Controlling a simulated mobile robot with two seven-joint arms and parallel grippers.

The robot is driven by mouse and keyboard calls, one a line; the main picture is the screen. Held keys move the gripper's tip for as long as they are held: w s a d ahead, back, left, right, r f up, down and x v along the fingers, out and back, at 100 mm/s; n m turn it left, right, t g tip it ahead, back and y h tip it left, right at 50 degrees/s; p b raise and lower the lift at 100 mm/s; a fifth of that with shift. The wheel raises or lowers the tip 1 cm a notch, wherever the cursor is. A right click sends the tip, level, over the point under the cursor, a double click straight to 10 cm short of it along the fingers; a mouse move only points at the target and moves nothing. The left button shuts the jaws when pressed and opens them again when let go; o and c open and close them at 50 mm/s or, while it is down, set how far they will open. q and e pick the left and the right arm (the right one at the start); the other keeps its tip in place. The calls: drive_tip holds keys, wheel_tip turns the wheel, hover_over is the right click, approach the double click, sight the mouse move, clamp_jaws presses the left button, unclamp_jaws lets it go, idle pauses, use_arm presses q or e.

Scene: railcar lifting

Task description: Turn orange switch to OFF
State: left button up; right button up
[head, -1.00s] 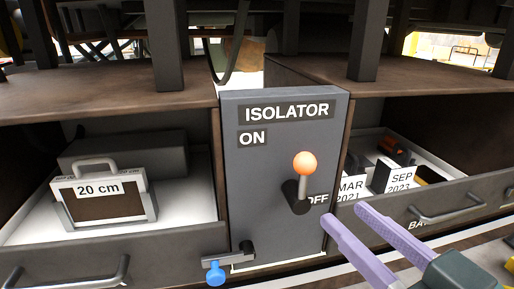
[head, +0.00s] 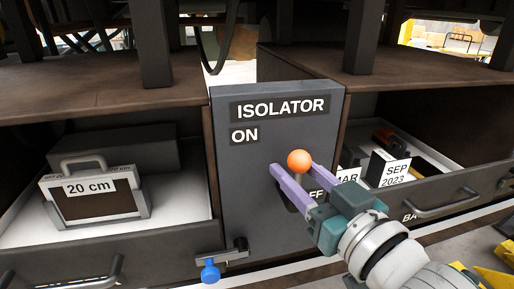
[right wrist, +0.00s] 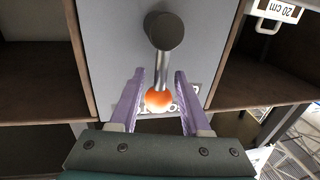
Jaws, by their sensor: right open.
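The orange switch is a lever with an orange ball knob (head: 299,160) on the grey isolator panel (head: 245,185). ON is printed at the panel's upper left and OFF lower right, partly covered by my gripper. My right gripper (head: 296,167) is open, with one purple finger on each side of the lever near the knob. In the right wrist view the knob (right wrist: 158,100) sits between the open fingers (right wrist: 157,75), with a gap visible on both sides. The lever's dark pivot shows beyond it. My left gripper is not in view.
A blue-knobbed latch (head: 210,270) sits at the panel's lower left. An open drawer at left holds a 20 cm case (head: 95,195). An open drawer at right holds dated boxes (head: 388,170). A brown shelf (head: 100,88) runs above.

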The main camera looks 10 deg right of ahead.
drive_tip(key=c, duration=0.7)
drive_tip(key=shift+r, duration=0.1)
clamp_jaws()
